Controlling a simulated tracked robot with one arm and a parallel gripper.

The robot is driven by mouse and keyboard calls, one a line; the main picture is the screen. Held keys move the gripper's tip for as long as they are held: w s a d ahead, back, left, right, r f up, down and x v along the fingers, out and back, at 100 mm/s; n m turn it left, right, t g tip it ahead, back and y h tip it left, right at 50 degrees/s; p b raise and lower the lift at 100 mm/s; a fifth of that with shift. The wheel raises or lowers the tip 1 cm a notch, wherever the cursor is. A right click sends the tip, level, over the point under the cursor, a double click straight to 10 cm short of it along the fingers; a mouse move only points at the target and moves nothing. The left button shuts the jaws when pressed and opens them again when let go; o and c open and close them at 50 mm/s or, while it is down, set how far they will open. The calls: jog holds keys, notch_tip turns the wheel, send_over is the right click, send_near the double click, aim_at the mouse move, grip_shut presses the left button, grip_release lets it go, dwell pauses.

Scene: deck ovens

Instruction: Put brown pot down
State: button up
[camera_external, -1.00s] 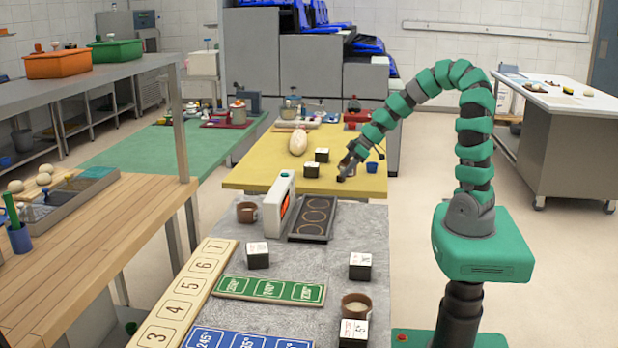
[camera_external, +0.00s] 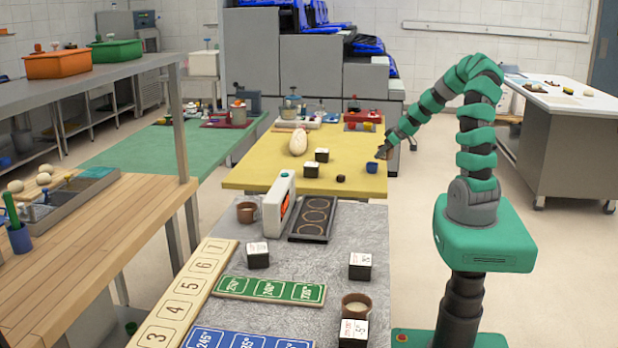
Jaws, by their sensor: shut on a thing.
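My gripper (camera_external: 383,153) is at the right edge of the yellow table, just above and right of a small blue cup (camera_external: 371,167). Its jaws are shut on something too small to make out. A small dark brown thing (camera_external: 341,178) sits on the yellow table left of the cup; whether it is a pot I cannot tell. One brown pot (camera_external: 246,212) stands at the far left of the grey table. Another brown pot (camera_external: 356,305) with pale contents stands at that table's near right. Both are upright and away from my gripper.
The yellow table (camera_external: 255,178) also holds a pale oval loaf (camera_external: 298,142) and two black-and-white cubes (camera_external: 312,170). A white upright device (camera_external: 280,208) and a dark tray with rings (camera_external: 313,218) stand on the grey table (camera_external: 340,232). Its middle right has free room.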

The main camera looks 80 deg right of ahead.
send_over(356, 157)
jog(key=s+a, duration=0.1)
jog(key=s, duration=0.1)
jog(key=shift+s+f, duration=0.1)
jog(key=shift+f, duration=2.45)
jog(key=shift+f+b, duration=0.15)
jog(key=shift+b, duration=0.25)
jog(key=o, duration=1.1)
jog(key=shift+s+r, duration=0.1)
jog(key=shift+r, duration=0.2)
jog(key=p+v, duration=0.1)
jog(key=v, duration=1)
jog(key=shift+s+a+r, duration=0.1)
jog(key=shift+s+r, duration=0.1)
jog(key=shift+s, duration=0.1)
